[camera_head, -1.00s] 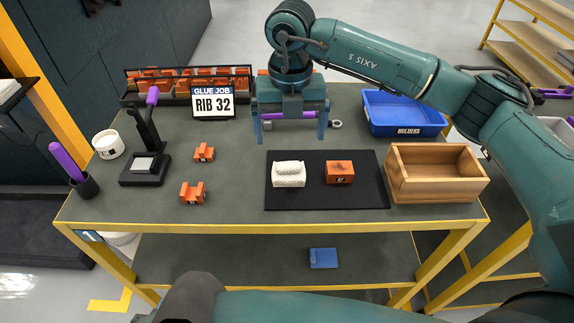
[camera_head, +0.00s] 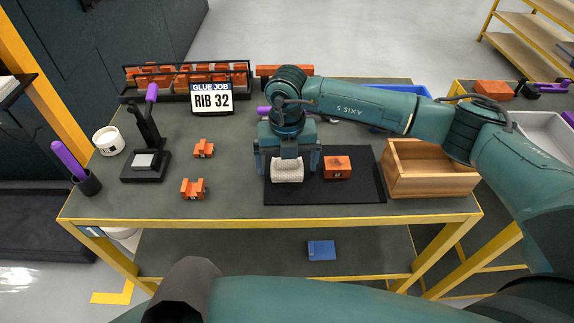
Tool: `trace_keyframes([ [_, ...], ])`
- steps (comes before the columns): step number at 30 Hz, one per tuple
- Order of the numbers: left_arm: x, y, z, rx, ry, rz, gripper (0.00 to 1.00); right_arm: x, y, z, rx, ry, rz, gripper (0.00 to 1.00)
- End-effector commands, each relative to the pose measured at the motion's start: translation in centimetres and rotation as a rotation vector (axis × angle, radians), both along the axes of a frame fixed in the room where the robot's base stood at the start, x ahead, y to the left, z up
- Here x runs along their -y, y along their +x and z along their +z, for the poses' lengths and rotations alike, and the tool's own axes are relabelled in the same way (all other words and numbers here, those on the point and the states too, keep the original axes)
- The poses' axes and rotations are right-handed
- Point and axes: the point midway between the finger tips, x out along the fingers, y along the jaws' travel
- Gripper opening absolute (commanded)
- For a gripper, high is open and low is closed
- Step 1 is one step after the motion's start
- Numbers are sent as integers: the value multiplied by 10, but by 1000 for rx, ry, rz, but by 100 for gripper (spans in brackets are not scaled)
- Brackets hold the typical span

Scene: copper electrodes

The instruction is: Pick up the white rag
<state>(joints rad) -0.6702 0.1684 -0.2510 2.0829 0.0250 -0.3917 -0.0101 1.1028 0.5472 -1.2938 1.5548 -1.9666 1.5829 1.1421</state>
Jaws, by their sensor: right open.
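The white rag (camera_head: 287,173) is a small folded textured bundle lying on the left part of a black mat (camera_head: 355,189). My right gripper (camera_head: 287,172) is open above the rag, pointing down, with one finger at each side of it. Its body hides the rag's back edge. I cannot tell whether the fingers touch the rag or the mat. My left gripper is not in view.
An orange block (camera_head: 337,167) sits on the mat close to the right finger. A wooden box (camera_head: 430,180) stands right of the mat. Two orange parts (camera_head: 203,148) (camera_head: 193,188) and a black press (camera_head: 147,165) stand to the left. The table is clear between them and the mat.

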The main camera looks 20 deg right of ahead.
Motion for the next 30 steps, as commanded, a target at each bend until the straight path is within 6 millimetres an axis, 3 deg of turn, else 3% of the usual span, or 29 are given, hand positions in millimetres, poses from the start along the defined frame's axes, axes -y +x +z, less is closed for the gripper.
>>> trace_keyframes([
  [2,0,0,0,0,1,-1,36,0,0,0,0,0,0,94],
  [19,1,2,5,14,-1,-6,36,0,0,0,0,0,0,47],
  [26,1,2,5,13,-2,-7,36,0,0,2,1,1,0,47],
  [30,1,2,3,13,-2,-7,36,0,1,14,3,0,0,47],
])
